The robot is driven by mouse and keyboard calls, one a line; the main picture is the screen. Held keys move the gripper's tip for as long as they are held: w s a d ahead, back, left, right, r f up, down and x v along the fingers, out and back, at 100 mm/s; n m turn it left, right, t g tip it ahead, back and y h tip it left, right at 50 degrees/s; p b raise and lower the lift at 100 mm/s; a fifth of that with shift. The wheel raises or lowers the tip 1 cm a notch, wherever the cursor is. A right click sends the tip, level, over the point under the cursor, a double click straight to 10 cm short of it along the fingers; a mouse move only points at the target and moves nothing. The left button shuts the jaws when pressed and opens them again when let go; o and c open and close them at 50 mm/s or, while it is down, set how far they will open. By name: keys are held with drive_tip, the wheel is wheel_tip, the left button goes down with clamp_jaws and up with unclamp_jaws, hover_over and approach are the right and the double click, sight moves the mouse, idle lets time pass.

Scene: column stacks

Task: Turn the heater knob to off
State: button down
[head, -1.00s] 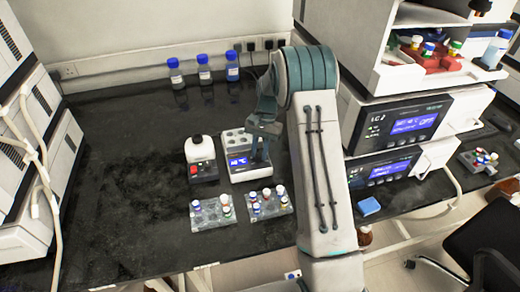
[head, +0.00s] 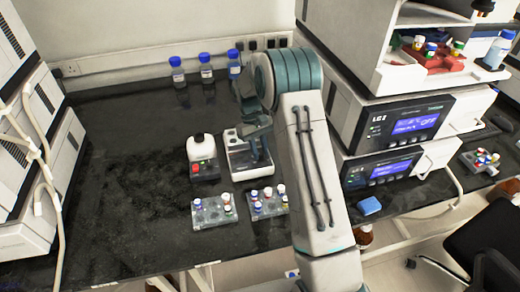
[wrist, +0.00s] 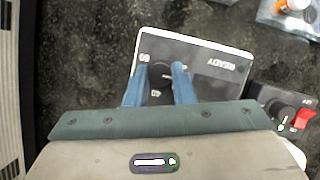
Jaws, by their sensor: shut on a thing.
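The heater (head: 238,150) is a white block with wells on the dark bench, in the middle of the head view. In the wrist view its dark panel (wrist: 222,88) has a white edge, the word READY and small numbers around a dark round knob (wrist: 160,76). My gripper (wrist: 159,70) has one blue finger on each side of the knob and is shut on it. The knob is hidden there.
A white and dark device with a red button (head: 203,160) stands close on the heater's left. Racks of capped vials (head: 214,211) and (head: 268,203) stand in front. Blue-capped bottles (head: 206,70) stand behind. The bench at left is clear.

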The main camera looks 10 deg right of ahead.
drive_tip(key=n+h, duration=0.1)
drive_tip(key=n, duration=0.1)
drive_tip(key=n+t, duration=0.1)
drive_tip(key=n, duration=0.2)
drive_tip(key=shift+a+h, duration=0.15)
drive_tip(key=shift+h, duration=0.25)
drive_tip(key=shift+n, duration=0.3)
drive_tip(key=c, duration=1.2)
unclamp_jaws()
drive_tip(key=shift+c, duration=0.2)
drive_tip(key=v, duration=1.3)
drive_tip(key=shift+a+r+b, duration=0.2)
drive_tip(key=shift+r+b, duration=0.1)
drive_tip(key=shift+r, duration=0.15)
drive_tip(key=shift+s, duration=0.15)
